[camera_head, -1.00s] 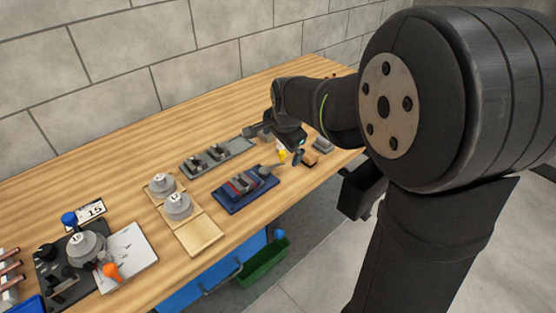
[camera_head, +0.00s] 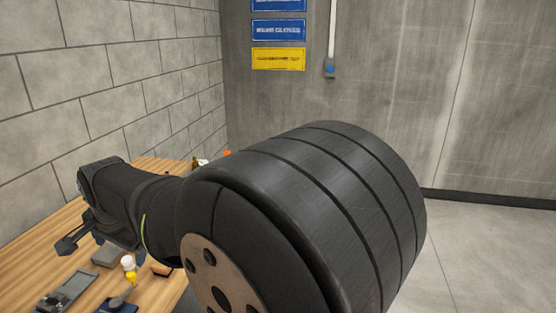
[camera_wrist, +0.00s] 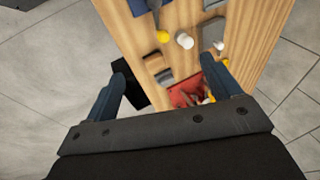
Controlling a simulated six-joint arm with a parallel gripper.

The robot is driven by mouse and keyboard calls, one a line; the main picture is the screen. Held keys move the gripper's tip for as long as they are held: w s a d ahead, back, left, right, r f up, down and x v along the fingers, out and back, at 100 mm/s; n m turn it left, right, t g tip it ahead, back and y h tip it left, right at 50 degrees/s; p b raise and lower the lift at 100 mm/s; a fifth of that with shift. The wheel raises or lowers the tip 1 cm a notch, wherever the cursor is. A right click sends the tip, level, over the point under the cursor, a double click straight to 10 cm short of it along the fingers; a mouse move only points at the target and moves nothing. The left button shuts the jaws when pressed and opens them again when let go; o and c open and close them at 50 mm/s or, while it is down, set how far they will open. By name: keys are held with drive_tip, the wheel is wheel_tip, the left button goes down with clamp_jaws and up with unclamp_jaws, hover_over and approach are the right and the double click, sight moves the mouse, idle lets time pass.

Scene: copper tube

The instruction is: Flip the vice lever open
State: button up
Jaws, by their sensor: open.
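The vice is mostly out of view. In the head view only part of a dark blue base (camera_head: 118,307) with a grey knobbed part above it shows at the bottom edge. In the wrist view a blue piece (camera_wrist: 138,6) at the top edge may be the same base. I cannot tell the lever's position. My gripper (camera_wrist: 166,73) is open and empty, its two fingers wide apart over the table's end. The vice lies beyond the fingertips, not between them. In the head view the gripper is partly hidden by my arm.
A white-and-yellow bottle (camera_head: 128,268), a grey block (camera_head: 108,256) and a grey plate with clamps (camera_head: 66,291) stand on the wooden table (camera_head: 45,235). The wrist view shows a white cylinder (camera_wrist: 184,40), a wood-and-grey block (camera_wrist: 154,63) and a red tray (camera_wrist: 184,91).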

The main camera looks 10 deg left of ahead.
drive_tip(key=c, duration=1.1)
drive_tip(key=shift+w+a+f+n, duration=0.1)
drive_tip(key=shift+w+a+n, duration=0.05)
drive_tip(key=shift+a+n, duration=0.15)
drive_tip(key=c, duration=0.3)
drive_tip(key=w+a+f+n, duration=0.1)
drive_tip(key=w+a+n, duration=0.1)
drive_tip(key=n, duration=0.1)
drive_tip(key=w+a+f+n, duration=0.1)
drive_tip(key=a+n, duration=0.1)
drive_tip(key=n, duration=0.1)
drive_tip(key=w+a+f+n, duration=0.2)
drive_tip(key=a+n, duration=0.1)
drive_tip(key=n, duration=0.1)
drive_tip(key=shift+w+a+g, duration=0.1)
drive_tip(key=shift+w+g, duration=0.2)
clamp_jaws()
drive_tip(key=shift+w+a+f+n+h, duration=0.2)
drive_tip(key=shift+w+a+n, duration=0.1)
drive_tip(key=shift+n, duration=0.25)
drive_tip(key=shift+w+a+f+n+h, duration=0.1)
drive_tip(key=shift+w+a+f+n, duration=0.15)
drive_tip(key=shift+n, duration=0.3)
drive_tip(key=shift+s, duration=0.1)
